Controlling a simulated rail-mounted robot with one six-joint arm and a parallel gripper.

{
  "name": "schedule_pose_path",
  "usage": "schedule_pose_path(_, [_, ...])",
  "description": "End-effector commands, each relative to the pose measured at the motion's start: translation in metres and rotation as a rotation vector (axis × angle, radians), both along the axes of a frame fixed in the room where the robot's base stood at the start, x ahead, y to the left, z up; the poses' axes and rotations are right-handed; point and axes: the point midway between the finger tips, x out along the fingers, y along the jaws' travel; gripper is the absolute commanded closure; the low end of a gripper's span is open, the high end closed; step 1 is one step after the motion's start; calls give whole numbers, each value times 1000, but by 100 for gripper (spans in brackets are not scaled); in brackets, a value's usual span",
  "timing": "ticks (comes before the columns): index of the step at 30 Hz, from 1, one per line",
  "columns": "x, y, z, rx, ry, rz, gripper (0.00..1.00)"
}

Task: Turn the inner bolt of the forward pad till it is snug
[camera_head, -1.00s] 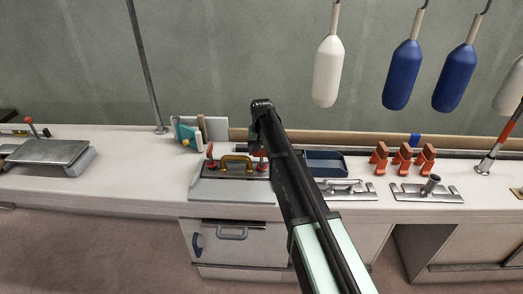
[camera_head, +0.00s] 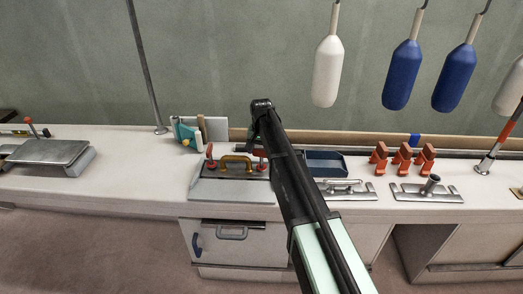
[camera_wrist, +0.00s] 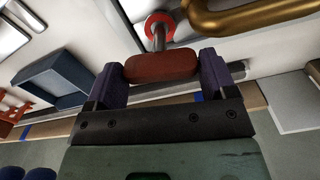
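The pad is a grey plate (camera_head: 230,190) on the bench, with a brass handle (camera_head: 236,161) and a red-topped bolt at each end. The left bolt (camera_head: 210,160) stands clear of my arm. The right bolt (camera_head: 262,160) is beside my dark arm. In the wrist view, a bolt with a red crossbar (camera_wrist: 160,67) and a red collar (camera_wrist: 160,27) sits between the fingers of my gripper (camera_wrist: 163,75). The fingers meet both ends of the crossbar, so the gripper looks shut on it. The brass handle shows close by in the wrist view (camera_wrist: 240,16). The bolt's seat is not clearly visible.
A blue tray (camera_head: 326,163) lies right of the pad, behind a metal fitting (camera_head: 345,190). Several orange clamps (camera_head: 403,158) stand farther right. A teal tool (camera_head: 187,134) is behind the pad at left. White and blue fenders (camera_head: 402,75) hang above.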

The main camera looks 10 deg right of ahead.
Motion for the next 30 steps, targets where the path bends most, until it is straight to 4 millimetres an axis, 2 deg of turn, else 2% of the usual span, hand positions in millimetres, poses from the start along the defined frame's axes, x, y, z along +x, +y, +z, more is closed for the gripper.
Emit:
schedule_pose_path(1, [0, 0, 1, 0, 0, 1, 14])
schedule_pose_path(4, [0, 0, 1, 0, 0, 1, 0])
schedule_pose_path(11, [0, 0, 1, 0, 0, 1, 0])
schedule_pose_path(14, [0, 0, 10, 0, 0, 1, 0])
schedule_pose_path(17, [0, 0, 28, 0, 0, 1, 0])
schedule_pose_path(24, [0, 0, 90, 0, 0, 1, 0])
schedule_pose_path(27, [0, 0, 107, 0, 0, 1, 0])
schedule_pose_path(30, [0, 0, 112, 0, 0, 1, 0])
